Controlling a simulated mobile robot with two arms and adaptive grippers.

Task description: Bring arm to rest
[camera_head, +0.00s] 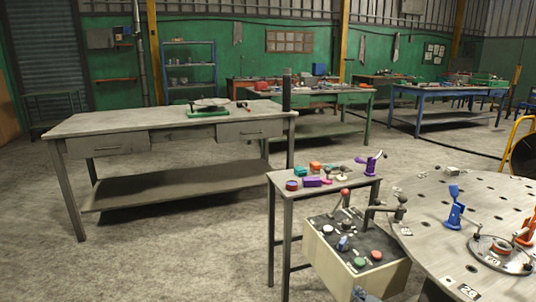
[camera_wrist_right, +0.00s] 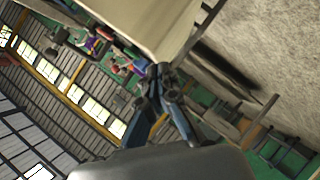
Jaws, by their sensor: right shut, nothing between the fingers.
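My right gripper (camera_head: 361,294) shows only in small part at the bottom edge of the head view, in front of the cream control box (camera_head: 340,276). In the right wrist view the blue and dark fingers of my right gripper (camera_wrist_right: 161,78) come together at their tips and hold nothing. The pale side of the control box (camera_wrist_right: 150,25) is beyond them at the top of that view. Most of my right arm is out of the head view. My left gripper is in neither view.
The control box's dark top carries levers and coloured buttons. A small table (camera_head: 334,193) with coloured parts stands behind it. A round perforated table (camera_head: 425,218) with clamps is at right. A long workbench (camera_head: 120,123) stands at left; bare floor (camera_head: 190,250) lies before it.

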